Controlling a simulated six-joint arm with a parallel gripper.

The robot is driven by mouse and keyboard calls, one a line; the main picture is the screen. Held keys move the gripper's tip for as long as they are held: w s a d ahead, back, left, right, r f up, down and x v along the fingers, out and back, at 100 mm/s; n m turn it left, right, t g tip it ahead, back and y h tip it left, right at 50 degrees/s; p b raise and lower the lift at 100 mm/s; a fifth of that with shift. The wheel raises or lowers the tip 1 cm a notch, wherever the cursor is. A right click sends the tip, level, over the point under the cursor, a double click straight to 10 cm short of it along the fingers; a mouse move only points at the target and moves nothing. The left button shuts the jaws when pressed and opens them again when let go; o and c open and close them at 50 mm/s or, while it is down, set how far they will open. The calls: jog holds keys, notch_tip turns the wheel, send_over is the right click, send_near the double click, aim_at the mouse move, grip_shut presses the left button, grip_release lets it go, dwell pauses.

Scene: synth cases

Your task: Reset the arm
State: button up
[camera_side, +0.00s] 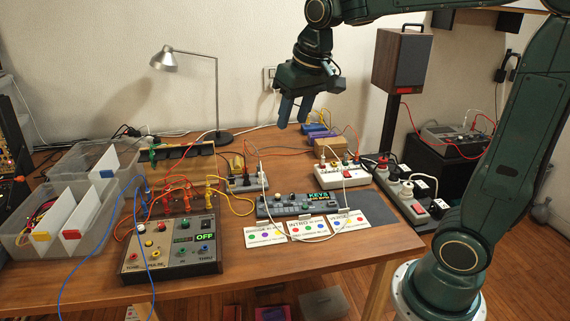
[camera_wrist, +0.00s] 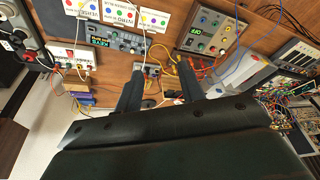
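My gripper (camera_side: 294,118) is dark green and hangs high over the back of the wooden table, fingers pointing down. Its two fingers are apart with nothing visible between them. It also shows in the wrist view (camera_wrist: 160,78), where the fingers stand apart above the cluttered table. My gripper touches nothing that I can see. The arm reaches in from the right, from a base on the right side of the table.
The table (camera_side: 320,258) holds a grey box marked OFF (camera_side: 172,250), a keys unit (camera_side: 297,205), printed cards (camera_side: 308,226), power strips (camera_side: 343,175), cables and clear bins (camera_side: 60,240). A lamp (camera_side: 218,95) and speaker (camera_side: 402,60) stand behind. Air around my gripper is clear.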

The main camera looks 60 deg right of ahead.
jog(key=s+a+f+n+t, duration=0.1)
jog(key=s+a+f, duration=0.1)
jog(key=s, duration=0.6)
jog(key=s+a+f+n+t, duration=0.1)
jog(key=s+a+n, duration=0.1)
jog(key=s, duration=0.7)
jog(key=shift+s+a+f+y, duration=0.2)
jog(key=shift+a+f+y, duration=0.1)
jog(key=shift+a+f, duration=0.05)
